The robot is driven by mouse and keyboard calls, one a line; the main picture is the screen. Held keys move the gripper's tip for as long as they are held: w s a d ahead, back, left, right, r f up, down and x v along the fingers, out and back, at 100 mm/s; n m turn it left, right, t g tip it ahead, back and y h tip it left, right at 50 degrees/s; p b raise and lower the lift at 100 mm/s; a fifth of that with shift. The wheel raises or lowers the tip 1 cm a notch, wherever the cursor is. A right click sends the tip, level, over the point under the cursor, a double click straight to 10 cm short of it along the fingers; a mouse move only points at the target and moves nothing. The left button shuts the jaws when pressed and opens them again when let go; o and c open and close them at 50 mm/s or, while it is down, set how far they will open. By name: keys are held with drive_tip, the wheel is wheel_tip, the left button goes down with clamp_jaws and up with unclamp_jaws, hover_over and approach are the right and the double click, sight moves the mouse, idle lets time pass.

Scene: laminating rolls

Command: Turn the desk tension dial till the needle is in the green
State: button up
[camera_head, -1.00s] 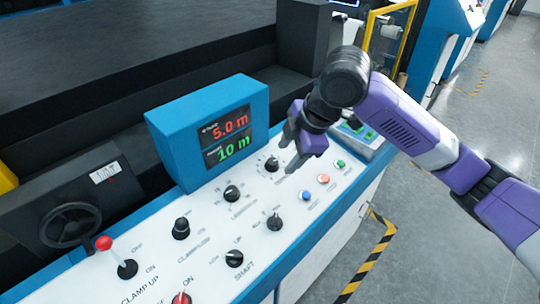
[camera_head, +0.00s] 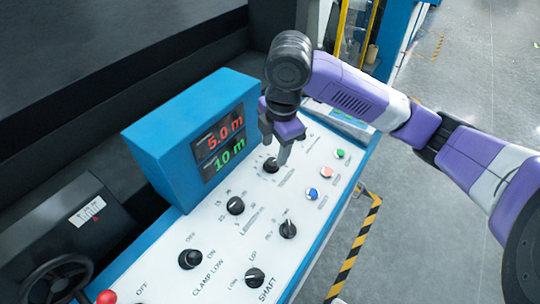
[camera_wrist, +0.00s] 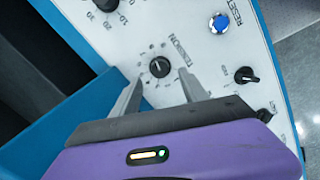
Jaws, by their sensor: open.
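The tension dial (camera_head: 271,165) is a small black knob on the white sloping desk panel, right of the blue display box. In the wrist view the dial (camera_wrist: 159,67) shows in full, with "TENSION" printed beside it and its white mark turned toward the upper side. My gripper (camera_head: 276,149) points down at the dial. Its jaws (camera_wrist: 159,78) are open, one finger on each side of the dial, with gaps to both; I cannot tell how far above the panel the tips are. No needle or green band is readable; a small white plate (camera_head: 88,212) at left is too small to read.
The blue display box (camera_head: 160,150) reads 5.0 m and 10 m and stands close left of my gripper. Other black knobs (camera_head: 235,205) and a blue button (camera_head: 312,194) sit nearby on the panel. A black handwheel (camera_head: 55,280) is at lower left.

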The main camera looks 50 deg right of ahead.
sight(273, 161)
drive_tip(key=shift+w+d+f, duration=0.1)
drive_tip(key=shift+w+f, duration=0.1)
drive_tip(key=shift+f, duration=1.1)
drive_tip(key=shift+w+d+f, duration=0.1)
drive_tip(key=shift+w+f, duration=0.1)
drive_tip(key=shift+f, duration=1.05)
clamp_jaws()
